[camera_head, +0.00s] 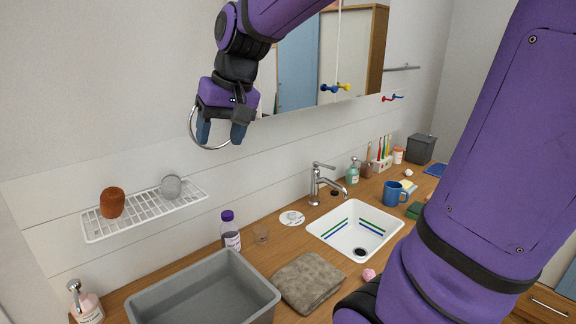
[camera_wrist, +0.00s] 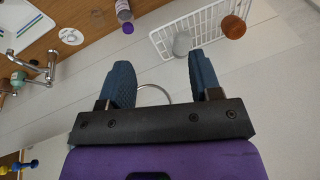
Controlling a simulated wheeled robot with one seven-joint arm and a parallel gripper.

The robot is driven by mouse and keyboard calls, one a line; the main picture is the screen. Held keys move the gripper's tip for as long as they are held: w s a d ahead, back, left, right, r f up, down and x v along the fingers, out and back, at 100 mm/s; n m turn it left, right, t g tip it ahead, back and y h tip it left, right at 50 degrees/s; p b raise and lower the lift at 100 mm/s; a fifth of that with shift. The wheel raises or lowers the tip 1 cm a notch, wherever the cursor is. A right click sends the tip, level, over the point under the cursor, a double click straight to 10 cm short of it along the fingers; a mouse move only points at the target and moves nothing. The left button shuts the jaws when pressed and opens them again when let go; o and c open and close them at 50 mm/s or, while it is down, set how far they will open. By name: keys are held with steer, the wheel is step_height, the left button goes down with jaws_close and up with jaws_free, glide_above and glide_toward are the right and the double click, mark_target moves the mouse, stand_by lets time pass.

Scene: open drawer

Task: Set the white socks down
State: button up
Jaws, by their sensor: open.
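I cannot pick out white socks for certain in either view. A rounded pale grey-white item (camera_head: 171,187) sits on the wire shelf (camera_head: 143,215); it also shows in the wrist view (camera_wrist: 182,44), too small to name. My gripper (camera_head: 221,132) is raised high by the wall, left of the mirror, with its fingers apart and nothing held between them. A metal ring (camera_head: 194,138) on the wall is right behind the fingers; part of it shows between them in the wrist view (camera_wrist: 153,88). I cannot tell whether they touch.
A reddish-brown item (camera_head: 112,203) is also on the shelf. Below are a grey bin (camera_head: 205,290), a folded brown towel (camera_head: 308,281), a purple-capped bottle (camera_head: 230,235), a faucet (camera_head: 318,182) and a white sink (camera_head: 378,222). The mirror (camera_head: 300,60) is beside my arm.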

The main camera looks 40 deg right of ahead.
steer(key=s+d+f+n+t+h, duration=0.2)
steer(key=s, duration=1.4)
steer(key=shift+d, duration=0.15)
